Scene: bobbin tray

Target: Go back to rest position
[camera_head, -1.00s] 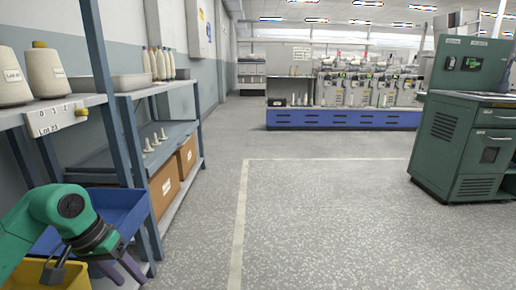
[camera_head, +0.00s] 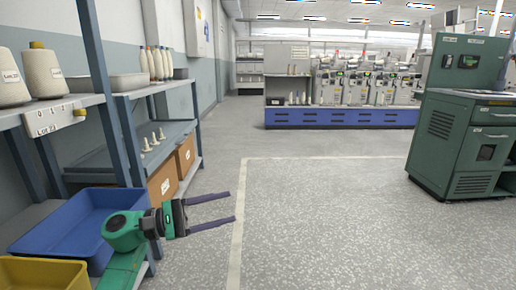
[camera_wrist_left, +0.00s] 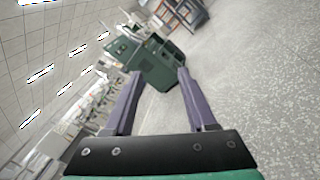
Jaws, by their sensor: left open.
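My left gripper (camera_head: 224,208) is open and empty in the head view, its two purple fingers pointing right over the floor, clear of the shelf. In the left wrist view my left gripper (camera_wrist_left: 158,85) shows both fingers spread apart with nothing between them. The left arm comes in from the lower left, in front of the blue tray (camera_head: 35,243), and hides part of it. My right gripper is not in view.
A shelf rack (camera_head: 103,80) at left holds yarn cones (camera_head: 44,75), a grey tray and cardboard boxes (camera_head: 162,190). A yellow bin (camera_head: 45,272) is at lower left. A green machine (camera_head: 455,150) stands at right. The floor (camera_head: 320,220) between is clear.

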